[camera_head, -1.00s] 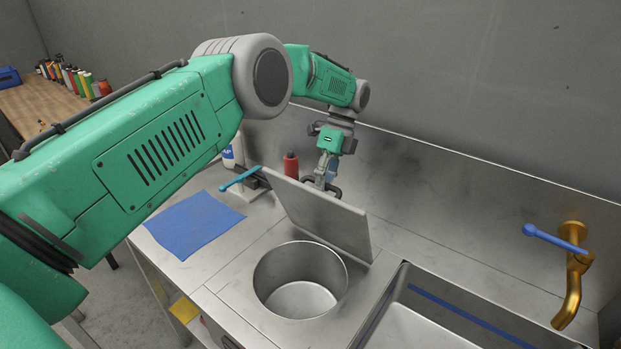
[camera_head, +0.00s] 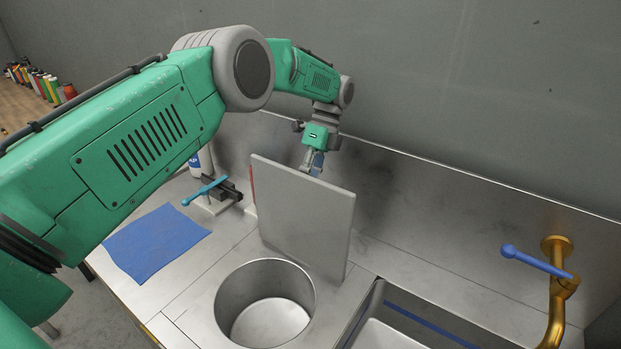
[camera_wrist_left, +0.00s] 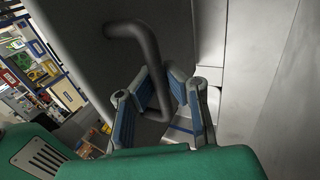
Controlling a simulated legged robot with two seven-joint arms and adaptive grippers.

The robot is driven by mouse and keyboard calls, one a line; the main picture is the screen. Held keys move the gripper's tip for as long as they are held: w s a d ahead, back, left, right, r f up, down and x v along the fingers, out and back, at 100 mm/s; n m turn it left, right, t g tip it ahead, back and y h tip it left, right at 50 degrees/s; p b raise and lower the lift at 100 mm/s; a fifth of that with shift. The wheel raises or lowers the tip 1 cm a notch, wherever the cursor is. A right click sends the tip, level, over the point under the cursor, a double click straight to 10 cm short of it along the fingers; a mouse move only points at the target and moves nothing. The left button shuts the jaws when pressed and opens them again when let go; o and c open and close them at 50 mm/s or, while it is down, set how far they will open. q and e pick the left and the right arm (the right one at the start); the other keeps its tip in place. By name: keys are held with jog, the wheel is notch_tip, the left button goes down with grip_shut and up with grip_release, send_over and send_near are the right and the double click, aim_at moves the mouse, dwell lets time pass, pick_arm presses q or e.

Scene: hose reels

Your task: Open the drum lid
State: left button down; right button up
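The square grey drum lid (camera_head: 300,215) stands nearly upright behind the round open metal drum (camera_head: 265,305) in the head view. My left gripper (camera_head: 314,165) is behind the lid, and its fingertips are mostly hidden by it there. In the left wrist view the lid's face (camera_wrist_left: 85,45) carries a dark bent handle (camera_wrist_left: 150,45). The blue-padded fingers of my left gripper (camera_wrist_left: 162,82) close in on both sides of the handle bar; contact is partly hard to see. My right gripper is not in view.
A sink (camera_head: 385,335) with a brass tap (camera_head: 556,290) and blue lever lies at the right. A blue cloth (camera_head: 155,240) and a blue-handled clamp-like tool (camera_head: 215,192) are at the left. The wall stands close behind the lid.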

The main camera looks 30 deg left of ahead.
pick_arm(q)
jog(key=shift+w+r, duration=0.2)
jog(key=shift+r, duration=0.25)
jog(key=c, duration=1.6)
grip_release()
jog(key=shift+o, duration=0.2)
jog(key=shift+s+d, duration=0.1)
jog(key=shift+s, duration=0.2)
jog(key=shift+w+r, duration=0.15)
jog(key=shift+r, duration=0.1)
notch_tip(320, 180, up, 9)
jog(key=shift+r, duration=0.2)
